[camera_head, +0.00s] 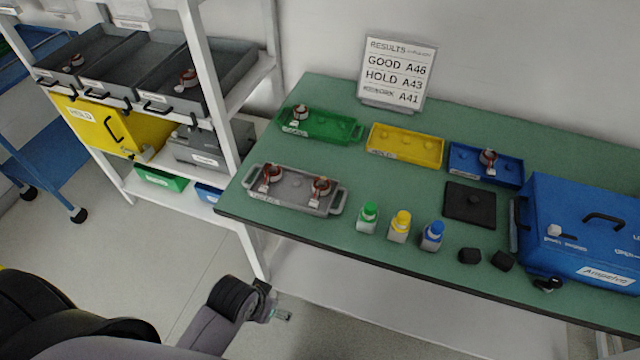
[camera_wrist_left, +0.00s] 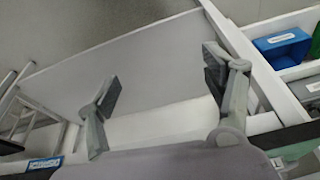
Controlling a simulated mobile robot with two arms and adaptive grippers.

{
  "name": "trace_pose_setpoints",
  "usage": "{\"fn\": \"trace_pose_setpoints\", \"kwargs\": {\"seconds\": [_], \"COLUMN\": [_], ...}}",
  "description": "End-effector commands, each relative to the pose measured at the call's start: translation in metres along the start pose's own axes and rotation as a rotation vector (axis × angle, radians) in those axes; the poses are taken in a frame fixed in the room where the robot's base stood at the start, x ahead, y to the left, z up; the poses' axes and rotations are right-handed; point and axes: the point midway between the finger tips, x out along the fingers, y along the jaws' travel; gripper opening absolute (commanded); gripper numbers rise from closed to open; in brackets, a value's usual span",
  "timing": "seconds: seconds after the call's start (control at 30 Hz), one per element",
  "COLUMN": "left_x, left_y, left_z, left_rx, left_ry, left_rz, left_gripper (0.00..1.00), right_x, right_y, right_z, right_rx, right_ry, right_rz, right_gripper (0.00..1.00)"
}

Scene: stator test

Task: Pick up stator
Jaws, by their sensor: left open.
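Stators with reddish-brown windings and white tags show in the head view. Two of them, the left one (camera_head: 271,176) and the right one (camera_head: 320,187), sit in the grey tray (camera_head: 290,204) at the table's near left. One stator (camera_head: 299,113) is in the green tray (camera_head: 333,128) and one (camera_head: 488,158) in the blue tray (camera_head: 508,177). More stators (camera_head: 187,79) lie in the dark shelf bins. My left gripper (camera_head: 280,314) is low, in front of the table and away from every stator. In the left wrist view it (camera_wrist_left: 160,83) is open and empty. My right gripper is out of view.
The green table (camera_head: 400,235) also holds an empty yellow tray (camera_head: 405,146), several small bottles (camera_head: 400,226), a black pad (camera_head: 470,203), a large blue case (camera_head: 590,230) and a results sign (camera_head: 398,72). A white-framed shelf (camera_head: 205,90) stands close on the left.

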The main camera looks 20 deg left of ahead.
Motion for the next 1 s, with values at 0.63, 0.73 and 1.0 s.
{"fn": "trace_pose_setpoints", "kwargs": {"seconds": [0.63,0.73,1.0], "left_x": [-0.089,-0.091,-0.122], "left_y": [0.0,-0.008,-0.044], "left_z": [-0.139,-0.172,-0.26], "left_rx": [-0.863,-1.103,-1.794], "left_ry": [-0.025,-0.07,-0.206], "left_rz": [0.166,0.182,0.183], "left_gripper": [0.75,0.75,0.75], "right_x": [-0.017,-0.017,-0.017], "right_y": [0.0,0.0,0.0], "right_z": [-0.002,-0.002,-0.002], "right_rx": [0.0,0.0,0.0], "right_ry": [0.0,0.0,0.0], "right_rz": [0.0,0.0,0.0], "right_gripper": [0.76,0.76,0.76]}}
